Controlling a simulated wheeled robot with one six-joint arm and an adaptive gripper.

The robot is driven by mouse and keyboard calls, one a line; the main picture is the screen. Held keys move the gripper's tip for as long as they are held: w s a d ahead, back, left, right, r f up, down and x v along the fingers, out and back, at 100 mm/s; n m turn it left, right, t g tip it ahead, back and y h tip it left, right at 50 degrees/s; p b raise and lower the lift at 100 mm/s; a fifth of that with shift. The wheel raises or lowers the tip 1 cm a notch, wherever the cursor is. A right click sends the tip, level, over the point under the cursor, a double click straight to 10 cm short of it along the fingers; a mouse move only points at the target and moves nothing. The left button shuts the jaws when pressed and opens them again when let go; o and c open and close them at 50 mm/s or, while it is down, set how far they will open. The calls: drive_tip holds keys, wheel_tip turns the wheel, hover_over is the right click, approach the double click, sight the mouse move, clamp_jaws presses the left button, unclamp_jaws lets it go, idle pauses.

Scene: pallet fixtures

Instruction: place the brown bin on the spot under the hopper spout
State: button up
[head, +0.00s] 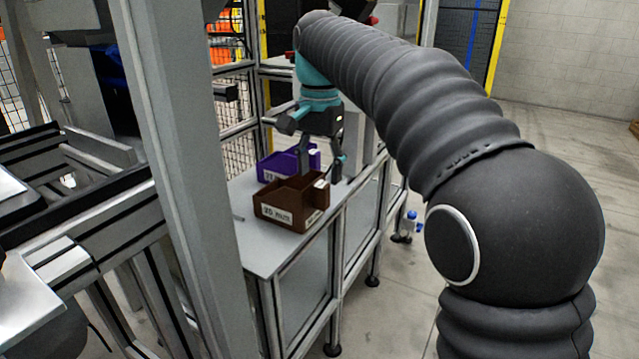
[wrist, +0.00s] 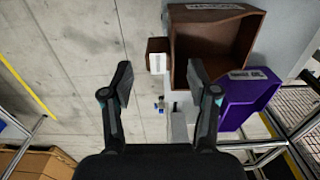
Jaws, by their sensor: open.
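The brown bin (head: 275,212) stands on the grey table, a white label on its front. In the wrist view the bin (wrist: 180,45) shows its open, empty inside, with a small brown block (wrist: 158,46) bearing a white label at its left side. My gripper (head: 320,168) is above and behind the bin in the head view, fingers pointing down. In the wrist view my gripper (wrist: 160,82) has its fingers spread with nothing between them; the block lies beyond the gap. I cannot make out the hopper spout or the spot under it.
A purple bin (head: 268,163) stands right behind the brown bin; the purple bin also shows in the wrist view (wrist: 240,98). The grey table (head: 255,236) has bare room in front. A thick grey post (head: 185,170) rises at left. A small blue-and-white object (head: 409,222) is lower, right of the table.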

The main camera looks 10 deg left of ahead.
wheel_tip(320, 180, up, 6)
drive_tip(key=shift+f+p, duration=0.1)
drive_tip(key=shift+p, duration=0.55)
